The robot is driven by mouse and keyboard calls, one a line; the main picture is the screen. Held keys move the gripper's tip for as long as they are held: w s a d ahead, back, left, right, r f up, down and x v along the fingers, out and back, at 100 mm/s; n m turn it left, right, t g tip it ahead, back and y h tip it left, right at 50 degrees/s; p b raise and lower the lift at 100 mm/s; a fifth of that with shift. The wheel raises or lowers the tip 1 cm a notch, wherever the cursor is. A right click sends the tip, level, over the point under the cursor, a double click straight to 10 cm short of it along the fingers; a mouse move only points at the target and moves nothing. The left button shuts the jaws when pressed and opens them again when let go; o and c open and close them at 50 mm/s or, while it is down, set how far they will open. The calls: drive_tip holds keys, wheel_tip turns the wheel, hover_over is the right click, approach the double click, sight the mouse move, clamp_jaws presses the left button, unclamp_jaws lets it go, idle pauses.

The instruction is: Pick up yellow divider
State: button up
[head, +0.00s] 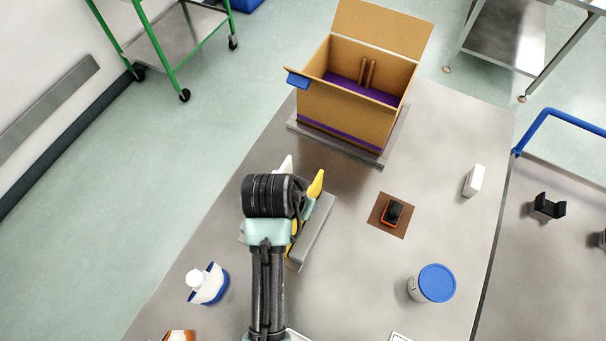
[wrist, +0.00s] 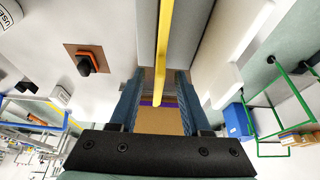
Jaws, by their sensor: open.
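The yellow divider (head: 317,184) stands upright in a grey holder (head: 316,228) on the metal table. My arm hides part of both in the head view. In the wrist view the yellow divider (wrist: 164,42) is a thin strip running down between the fingers. My gripper (wrist: 158,88) is open, with one blue finger on each side of the strip. I cannot tell whether either finger touches it. The gripper's fingers are hidden behind my arm in the head view.
An open cardboard box (head: 345,103) stands at the table's far end. A white piece (head: 286,164) is close beside the arm. A blue-lidded tub (head: 432,284), white-and-blue bottle (head: 207,285), black-and-orange item (head: 393,211) and small white box (head: 474,180) stand around the holder.

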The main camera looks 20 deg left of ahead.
drive_tip(key=p+x, duration=0.1)
drive_tip(key=x, duration=0.3)
drive_tip(key=shift+w+f, duration=0.1)
drive_tip(key=shift+f, duration=0.1)
clamp_jaws()
